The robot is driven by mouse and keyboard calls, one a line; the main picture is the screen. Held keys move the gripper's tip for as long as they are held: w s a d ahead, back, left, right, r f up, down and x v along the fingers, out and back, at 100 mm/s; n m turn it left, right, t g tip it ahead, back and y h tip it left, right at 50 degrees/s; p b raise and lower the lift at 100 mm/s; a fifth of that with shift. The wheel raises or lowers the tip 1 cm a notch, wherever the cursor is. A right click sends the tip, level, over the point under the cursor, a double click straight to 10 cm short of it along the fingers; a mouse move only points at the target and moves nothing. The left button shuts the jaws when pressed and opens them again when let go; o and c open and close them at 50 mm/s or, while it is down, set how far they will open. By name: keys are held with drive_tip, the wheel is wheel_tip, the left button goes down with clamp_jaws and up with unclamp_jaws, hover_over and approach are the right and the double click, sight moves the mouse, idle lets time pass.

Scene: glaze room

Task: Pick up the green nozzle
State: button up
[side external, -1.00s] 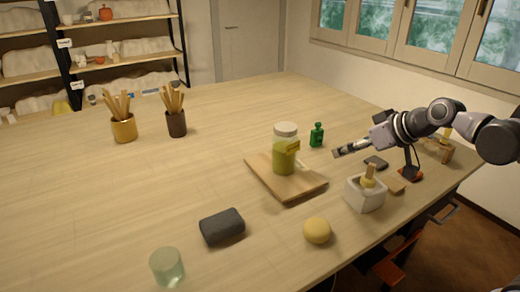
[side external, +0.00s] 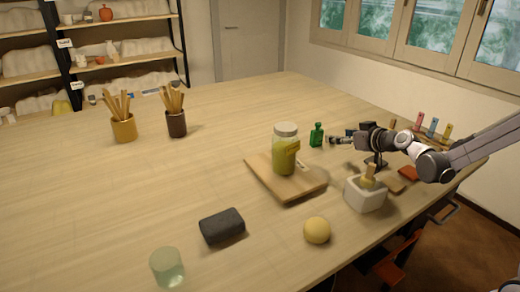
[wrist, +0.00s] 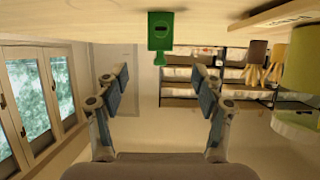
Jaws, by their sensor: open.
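The green nozzle (side external: 317,135) stands upright on the table near its far right side, behind the wooden board. It also shows in the wrist view (wrist: 160,32), upside down at the top middle. My gripper (side external: 334,141) is low over the table just to the right of the nozzle, roughly level. In the wrist view my gripper (wrist: 160,76) is open, with nothing between its fingers. The nozzle lines up with the gap, ahead of the fingertips; I see no contact.
A jar of green liquid (side external: 284,160) stands on the wooden board (side external: 308,187), close to the nozzle. A white pot with a brush (side external: 366,196) is near the right edge. A rack of coloured sticks (side external: 434,138) is behind my arm.

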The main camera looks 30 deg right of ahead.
sight(319, 134)
drive_tip(key=shift+x, duration=4.9)
drive_tip(key=c, duration=1.2)
